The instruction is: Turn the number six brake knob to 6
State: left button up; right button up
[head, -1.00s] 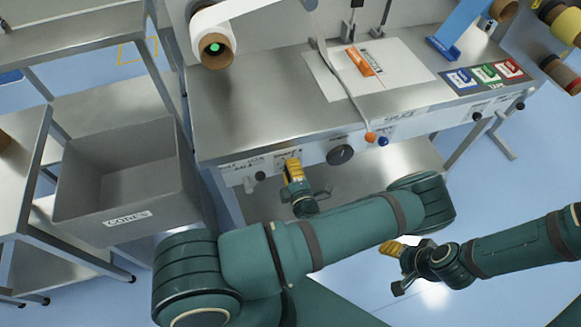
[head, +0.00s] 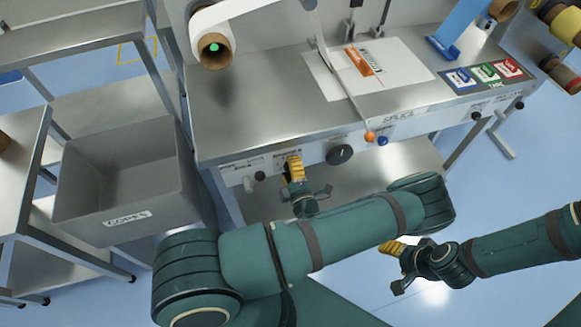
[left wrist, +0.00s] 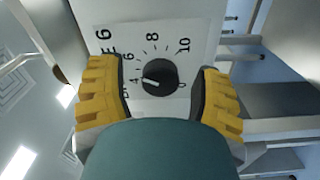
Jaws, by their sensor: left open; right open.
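The number six brake knob (left wrist: 159,77) is a round black dial on a white panel in the left wrist view. Its white pointer line points left, close to the 4; the 6, 8 and 10 run clockwise above. Part of a label ending in 6 shows beside it. My left gripper (left wrist: 160,98) is open, its yellow fingers standing on either side of the knob with gaps to it. In the head view my left gripper (head: 294,167) is at the front panel and hides this knob. My right gripper (head: 396,248) is open and empty, away from the panel.
Another large black knob (head: 340,154) sits just right of my left gripper, and a small black knob (head: 260,176) to its left. The steel table (head: 240,110) overhangs the panel. A grey bin (head: 120,180) stands at the left.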

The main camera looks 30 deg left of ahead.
pick_arm(q)
jog(key=v, duration=1.2)
jog(key=shift+w, duration=0.1)
